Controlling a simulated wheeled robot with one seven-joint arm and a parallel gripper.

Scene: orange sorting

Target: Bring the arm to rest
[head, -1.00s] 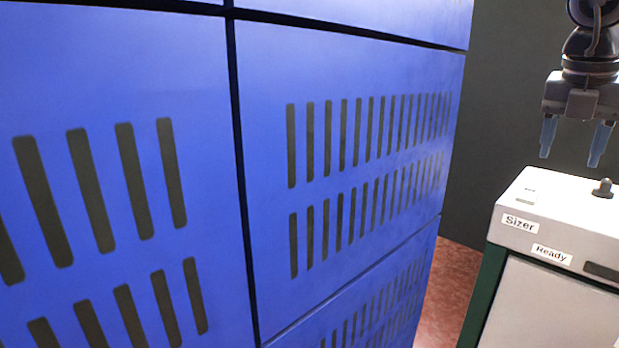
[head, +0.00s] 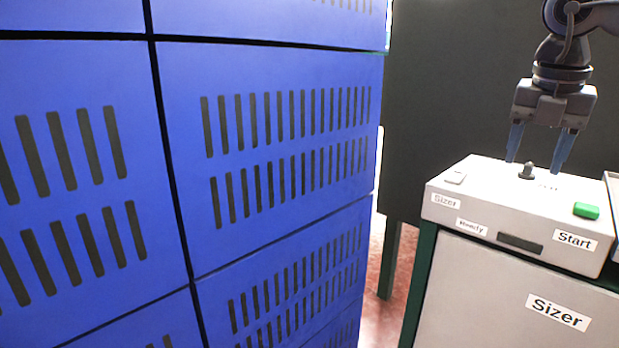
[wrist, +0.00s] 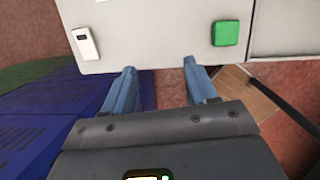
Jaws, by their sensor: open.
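My gripper (head: 540,165) hangs at the right of the head view, fingers pointing down, over the sizer cabinet (head: 500,310). Its two blue fingers are spread apart with nothing between them. In the wrist view my gripper (wrist: 160,66) is also open and empty, with the cabinet's pale top and a green button (wrist: 226,33) beyond the fingertips.
Stacked blue slotted crates (head: 285,150) fill the left and middle of the head view. The cabinet carries a green button (head: 586,210), a Start label (head: 574,240) and a dark display (head: 520,243). A narrow strip of reddish floor (head: 376,262) shows between crates and cabinet.

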